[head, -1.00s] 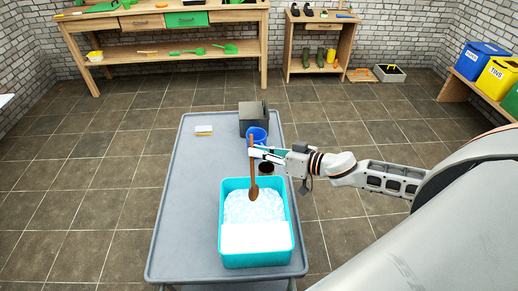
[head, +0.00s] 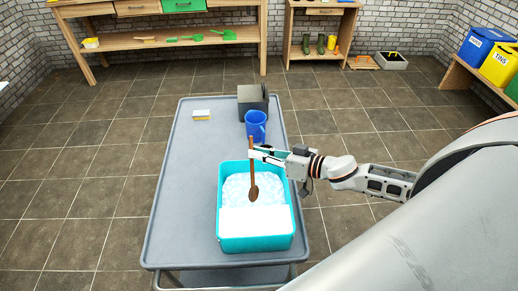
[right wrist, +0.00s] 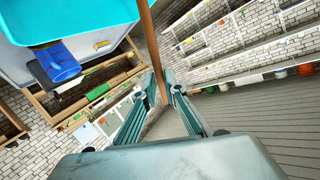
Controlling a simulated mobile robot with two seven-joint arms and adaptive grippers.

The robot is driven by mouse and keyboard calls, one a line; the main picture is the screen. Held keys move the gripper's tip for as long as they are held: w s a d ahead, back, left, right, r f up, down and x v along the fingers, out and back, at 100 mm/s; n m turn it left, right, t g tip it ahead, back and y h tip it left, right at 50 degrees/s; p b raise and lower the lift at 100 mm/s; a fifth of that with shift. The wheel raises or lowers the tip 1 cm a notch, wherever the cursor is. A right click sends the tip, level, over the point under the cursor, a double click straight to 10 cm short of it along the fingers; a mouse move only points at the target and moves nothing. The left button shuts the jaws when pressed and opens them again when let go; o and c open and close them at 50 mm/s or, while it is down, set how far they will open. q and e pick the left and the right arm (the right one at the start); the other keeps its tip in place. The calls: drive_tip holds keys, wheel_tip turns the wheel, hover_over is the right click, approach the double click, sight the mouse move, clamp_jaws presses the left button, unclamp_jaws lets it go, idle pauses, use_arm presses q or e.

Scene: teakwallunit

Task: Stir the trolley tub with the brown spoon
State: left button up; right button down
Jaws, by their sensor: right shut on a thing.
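The turquoise tub (head: 256,244) stands on the near end of the grey trolley (head: 185,215) and holds a white, frothy-looking mass (head: 236,192). My right gripper (head: 253,152) is shut on the handle of the brown spoon (head: 253,168), near the tub's far rim. The spoon hangs upright with its bowl down over the tub. The bowl shows whole against the white contents; I cannot tell whether it touches them. In the right wrist view the fingers (right wrist: 164,90) clamp the spoon's handle (right wrist: 152,45), with the tub (right wrist: 85,15) at the upper left. My left gripper is out of view.
A blue jug (head: 256,124) and a dark grey box (head: 252,98) stand behind the tub on the trolley. The trolley's left side is clear. A wooden bench (head: 160,55) is at the back.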

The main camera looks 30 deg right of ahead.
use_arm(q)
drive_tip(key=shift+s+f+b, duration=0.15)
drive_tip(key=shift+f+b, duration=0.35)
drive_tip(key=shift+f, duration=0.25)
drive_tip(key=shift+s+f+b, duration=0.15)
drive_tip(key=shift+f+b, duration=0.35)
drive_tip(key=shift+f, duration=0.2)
use_arm(e)
drive_tip(key=shift+s+a+f, duration=0.15)
drive_tip(key=shift+s+f, duration=0.2)
drive_tip(key=shift+f, duration=0.55)
drive_tip(key=shift+s+a+f, duration=0.15)
drive_tip(key=shift+s+f, duration=0.15)
drive_tip(key=shift+f, duration=0.6)
drive_tip(key=shift+s+a+f, duration=0.15)
drive_tip(key=shift+s+f, duration=0.2)
drive_tip(key=shift+f, duration=0.55)
